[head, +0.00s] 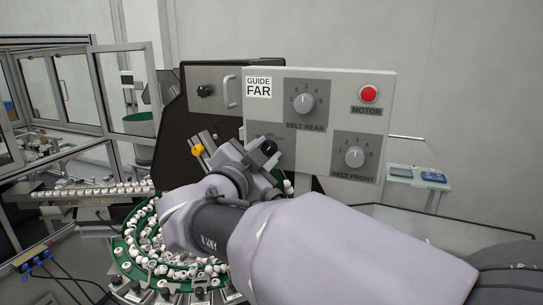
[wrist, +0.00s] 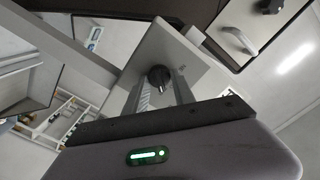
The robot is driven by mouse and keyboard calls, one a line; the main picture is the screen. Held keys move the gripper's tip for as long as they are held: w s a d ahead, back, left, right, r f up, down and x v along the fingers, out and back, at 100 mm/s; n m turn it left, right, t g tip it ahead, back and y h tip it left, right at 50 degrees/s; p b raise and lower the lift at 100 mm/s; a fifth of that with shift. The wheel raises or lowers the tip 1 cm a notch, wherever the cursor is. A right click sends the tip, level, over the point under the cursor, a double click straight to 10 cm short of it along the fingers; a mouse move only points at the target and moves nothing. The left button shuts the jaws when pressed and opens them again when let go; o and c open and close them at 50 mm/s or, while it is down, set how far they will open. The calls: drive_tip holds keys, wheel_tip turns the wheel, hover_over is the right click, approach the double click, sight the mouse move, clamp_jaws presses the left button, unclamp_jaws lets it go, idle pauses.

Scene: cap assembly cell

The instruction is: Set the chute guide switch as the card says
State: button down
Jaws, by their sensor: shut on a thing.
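The card (head: 258,87) on the grey control panel (head: 330,82) reads "GUIDE FAR". The chute guide switch is a black knob (wrist: 158,76) on a grey plate in the wrist view. My gripper (wrist: 161,88) is shut on this knob, with one finger on each side of it. In the head view my gripper (head: 264,153) is at the panel's lower left, where a dark round part (head: 268,147) shows at its fingers. My gripper and arm cover most of the switch's surroundings there, and its marked positions are too small to read.
The panel also carries the belt rear dial (head: 304,103), the belt front dial (head: 354,157) and a red motor button (head: 369,93). A yellow knob (head: 198,150) is left of my gripper. A green round feeder (head: 128,250) full of white caps lies below my arm.

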idle(0.3)
drive_tip(key=c, duration=1.1)
unclamp_jaws()
drive_tip(key=shift+o, duration=0.2)
drive_tip(key=b+v, duration=0.1)
drive_tip(key=v, duration=1.6)
drive_tip(key=shift+s, duration=0.2)
